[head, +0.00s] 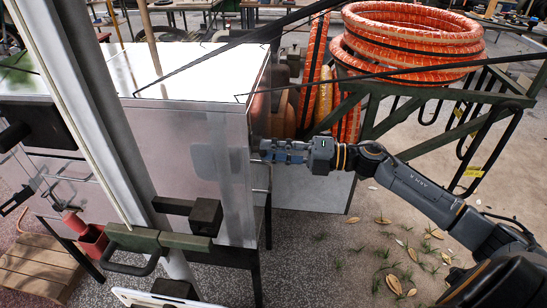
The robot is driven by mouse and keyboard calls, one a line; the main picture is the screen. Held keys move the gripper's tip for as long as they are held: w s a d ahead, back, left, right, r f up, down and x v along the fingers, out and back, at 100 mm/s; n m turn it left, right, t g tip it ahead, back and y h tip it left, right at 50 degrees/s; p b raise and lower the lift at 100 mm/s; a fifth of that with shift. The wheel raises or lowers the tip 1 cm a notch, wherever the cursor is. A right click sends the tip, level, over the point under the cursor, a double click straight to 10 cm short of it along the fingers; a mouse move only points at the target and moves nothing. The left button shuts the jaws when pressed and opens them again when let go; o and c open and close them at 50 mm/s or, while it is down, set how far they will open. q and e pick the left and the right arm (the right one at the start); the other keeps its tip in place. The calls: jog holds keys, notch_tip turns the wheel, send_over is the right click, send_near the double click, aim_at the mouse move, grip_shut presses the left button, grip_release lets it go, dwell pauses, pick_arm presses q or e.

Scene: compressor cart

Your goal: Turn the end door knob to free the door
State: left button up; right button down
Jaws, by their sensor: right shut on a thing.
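A silver box-shaped compressor housing (195,150) stands left of centre. Its narrow right end, where the end door (256,105) is, shows only at a steep slant. My right gripper (264,150) reaches in from the right and its fingertips are against this end. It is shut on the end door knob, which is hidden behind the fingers. The door looks flush with the housing, though the slant makes a small gap hard to see. My left gripper is not in view.
Orange hose coils (415,45) lie on a dark green metal rack (400,110) behind my right arm. A pale post (90,110) and a black handle (130,265) stand in front of the housing. Leaves and grass dot the open floor (330,270) at lower right.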

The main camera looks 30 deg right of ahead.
jog(key=shift+f+n+b, duration=0.1)
jog(key=shift+n+b, duration=0.2)
jog(key=shift+n, duration=0.1)
jog(key=c, duration=1.1)
grip_release()
jog(key=shift+o, duration=0.2)
jog(key=v, duration=1.2)
